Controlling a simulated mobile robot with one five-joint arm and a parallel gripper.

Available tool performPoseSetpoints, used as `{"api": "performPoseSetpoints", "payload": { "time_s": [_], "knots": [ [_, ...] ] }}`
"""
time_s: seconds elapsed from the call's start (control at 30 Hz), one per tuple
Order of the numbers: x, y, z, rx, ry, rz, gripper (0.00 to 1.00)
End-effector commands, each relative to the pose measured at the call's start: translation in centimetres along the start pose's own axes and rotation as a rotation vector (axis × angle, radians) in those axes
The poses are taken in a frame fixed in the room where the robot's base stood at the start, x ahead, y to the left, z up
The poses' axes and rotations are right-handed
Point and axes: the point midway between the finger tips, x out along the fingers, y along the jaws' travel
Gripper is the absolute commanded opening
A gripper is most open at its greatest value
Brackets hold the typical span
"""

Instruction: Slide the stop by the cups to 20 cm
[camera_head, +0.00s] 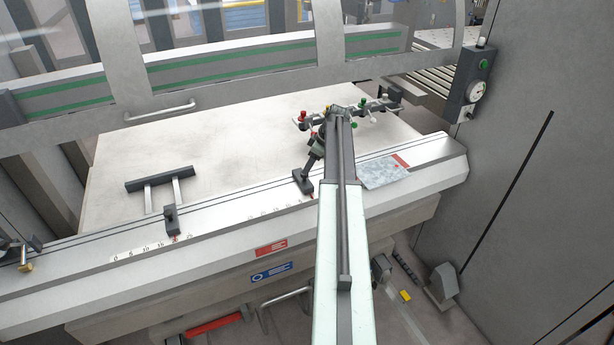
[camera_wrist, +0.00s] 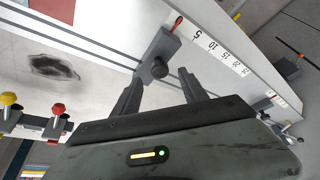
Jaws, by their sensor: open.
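The stop by the cups (camera_head: 303,182) is a dark block on the front rail, just left of my arm in the head view. In the wrist view the stop (camera_wrist: 158,52) has a round black knob and a red pointer. The pointer is just before the 5 mark of its scale (camera_wrist: 222,52), near the low end. My gripper (camera_wrist: 160,77) is open, its fingertips either side of the knob; I cannot tell whether they touch it. In the head view my gripper (camera_head: 316,152) is partly hidden by my arm. The suction cups (camera_head: 350,115) stand behind.
A second stop (camera_head: 171,220) with its own scale (camera_head: 150,248) and a T-shaped bar (camera_head: 160,179) is to the left. A metal sheet (camera_head: 382,174) lies right of my arm. The rail between the two stops looks clear.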

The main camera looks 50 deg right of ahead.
Motion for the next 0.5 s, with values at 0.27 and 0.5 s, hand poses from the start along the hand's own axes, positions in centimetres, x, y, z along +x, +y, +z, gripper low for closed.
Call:
{"api": "performPoseSetpoints", "payload": {
  "time_s": [0.27, 0.5],
  "knots": [
    [4.7, 0.0, 0.2, 0.001, 0.000, 0.000, 0.51],
    [4.5, 0.0, 0.0, 0.001, 0.000, 0.000, 0.51]
  ]
}}
